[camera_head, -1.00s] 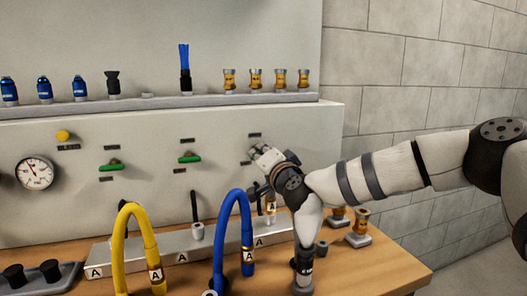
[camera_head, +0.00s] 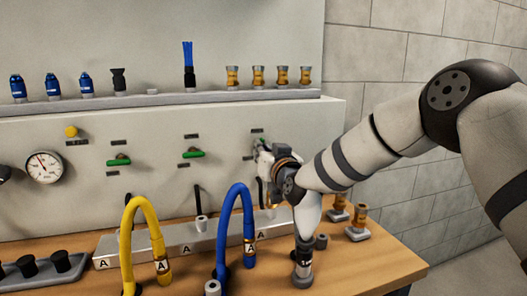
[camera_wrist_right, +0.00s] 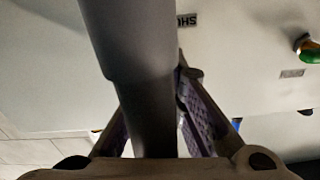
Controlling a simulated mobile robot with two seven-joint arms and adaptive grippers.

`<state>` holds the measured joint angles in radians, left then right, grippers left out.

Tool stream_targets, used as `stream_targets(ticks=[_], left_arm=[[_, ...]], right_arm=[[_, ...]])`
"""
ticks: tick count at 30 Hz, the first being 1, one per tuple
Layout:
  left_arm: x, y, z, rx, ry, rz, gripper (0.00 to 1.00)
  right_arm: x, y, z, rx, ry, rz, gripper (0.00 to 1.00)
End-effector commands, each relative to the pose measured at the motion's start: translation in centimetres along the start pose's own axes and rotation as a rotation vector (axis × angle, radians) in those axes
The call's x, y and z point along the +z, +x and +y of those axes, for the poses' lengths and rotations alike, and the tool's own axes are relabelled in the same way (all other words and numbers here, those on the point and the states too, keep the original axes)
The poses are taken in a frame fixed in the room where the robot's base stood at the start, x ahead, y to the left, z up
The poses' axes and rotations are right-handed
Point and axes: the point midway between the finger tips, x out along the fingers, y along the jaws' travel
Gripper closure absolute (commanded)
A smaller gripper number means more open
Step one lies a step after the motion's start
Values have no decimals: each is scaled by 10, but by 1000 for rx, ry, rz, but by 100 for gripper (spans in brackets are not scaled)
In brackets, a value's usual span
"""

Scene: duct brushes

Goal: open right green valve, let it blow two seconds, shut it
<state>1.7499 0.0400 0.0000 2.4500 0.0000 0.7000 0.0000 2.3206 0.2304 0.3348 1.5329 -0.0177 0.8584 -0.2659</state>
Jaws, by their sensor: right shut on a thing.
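The right green valve is on the upright panel, mostly hidden behind my right gripper (camera_head: 268,160). In the right wrist view the purple-padded fingers (camera_wrist_right: 160,125) stand on both sides of a dark grey bar, and the green grip itself is not seen there. The middle green valve (camera_head: 193,153) and left green valve (camera_head: 118,160) have their handles lying roughly level. My left gripper is not in view.
Blue (camera_head: 236,215) and yellow (camera_head: 138,215) hoses arch up in front of the panel. A gauge (camera_head: 44,167) and a yellow button (camera_head: 71,131) are at the panel's left. A shelf (camera_head: 150,101) above holds brushes and fittings. Brass fittings (camera_head: 357,222) stand on the table's right.

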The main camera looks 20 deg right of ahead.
Motion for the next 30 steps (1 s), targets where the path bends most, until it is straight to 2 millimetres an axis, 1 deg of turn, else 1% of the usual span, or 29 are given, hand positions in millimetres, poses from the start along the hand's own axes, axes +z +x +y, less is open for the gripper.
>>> stream_targets(ticks=[9, 23, 24, 26, 30], left_arm=[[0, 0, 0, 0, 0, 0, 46], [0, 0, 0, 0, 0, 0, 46], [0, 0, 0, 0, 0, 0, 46], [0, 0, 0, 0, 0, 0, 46], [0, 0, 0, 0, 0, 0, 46]], right_arm=[[-1, 0, 0, 0, -83, 2, 100], [0, 0, 0, 0, -92, 1, 100], [0, 0, 0, 0, -92, 0, 82], [0, 0, 0, 0, -91, 0, 69], [0, 0, 0, 0, -91, 0, 69]])
